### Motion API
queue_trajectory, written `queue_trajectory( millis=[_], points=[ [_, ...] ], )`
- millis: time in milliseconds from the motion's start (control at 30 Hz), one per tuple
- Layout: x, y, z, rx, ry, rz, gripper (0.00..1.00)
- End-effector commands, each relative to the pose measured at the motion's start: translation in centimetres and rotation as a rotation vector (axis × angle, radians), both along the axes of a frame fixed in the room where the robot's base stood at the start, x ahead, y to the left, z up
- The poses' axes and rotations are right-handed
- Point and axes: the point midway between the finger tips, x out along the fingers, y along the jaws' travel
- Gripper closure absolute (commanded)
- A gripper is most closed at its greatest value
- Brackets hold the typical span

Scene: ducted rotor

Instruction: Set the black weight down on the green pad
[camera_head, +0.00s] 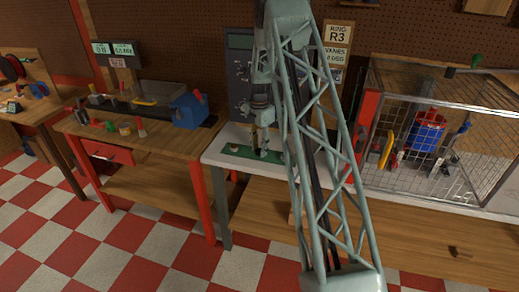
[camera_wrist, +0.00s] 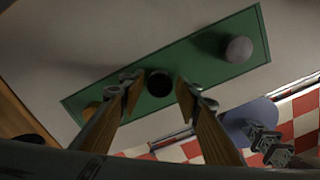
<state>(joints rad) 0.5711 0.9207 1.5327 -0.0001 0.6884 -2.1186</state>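The green pad (camera_head: 246,153) lies on the white bench top, and it also shows in the wrist view (camera_wrist: 205,62). In the wrist view the black weight (camera_wrist: 159,84) appears as a dark round shape over the middle of the pad, between my fingertips. My gripper (camera_wrist: 159,90) is open, with a small gap visible on each side of the weight. In the head view my gripper (camera_head: 263,152) points down low over the pad; the weight cannot be made out there. I cannot tell exactly how far the fingertips are above the pad.
A grey round piece (camera_wrist: 238,50) and a yellowish piece (camera_wrist: 91,110) sit near opposite ends of the pad. A wire cage (camera_head: 440,140) holding a blue-and-red object stands to the right. A wooden bench (camera_head: 150,145) with small parts and a blue vise stands to the left.

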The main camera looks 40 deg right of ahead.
Motion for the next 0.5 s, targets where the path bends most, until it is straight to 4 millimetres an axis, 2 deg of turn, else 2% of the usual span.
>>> queue_trajectory(
  millis=[500],
  points=[
    [0.01,0.00,0.32,0.000,0.000,0.000,0.64]
  ],
)
